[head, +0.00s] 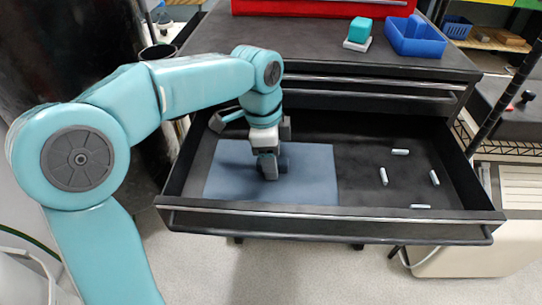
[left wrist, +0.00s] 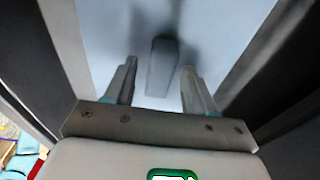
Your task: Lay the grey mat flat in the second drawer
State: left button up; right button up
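The grey mat (head: 228,180), blue-grey in the light, lies flat on the left part of the floor of the pulled-out black drawer (head: 335,222). My left gripper (head: 274,170) points down over the mat. In the left wrist view my left gripper (left wrist: 158,66) has its two fingers apart, with a darker grey block (left wrist: 161,82) in the gap between them. The block seems to stand up from the pale mat (left wrist: 215,30); I cannot tell whether it is part of the mat. The gripper hides part of the mat in the head view. My right gripper is not in view.
Several small pale rods (head: 384,176) lie loose on the drawer floor right of the mat. The cabinet top (head: 318,42) above holds a teal-and-white item (head: 358,32) and a blue bin (head: 415,38). The drawer's side walls (left wrist: 268,60) rise on both sides of the gripper.

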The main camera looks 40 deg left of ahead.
pick_arm(q)
notch_tip(320, 180, up, 12)
jog(key=a+p, duration=0.1)
jog(key=p, duration=0.4)
jog(key=shift+s, duration=0.35)
jog(key=shift+a+r, duration=0.1)
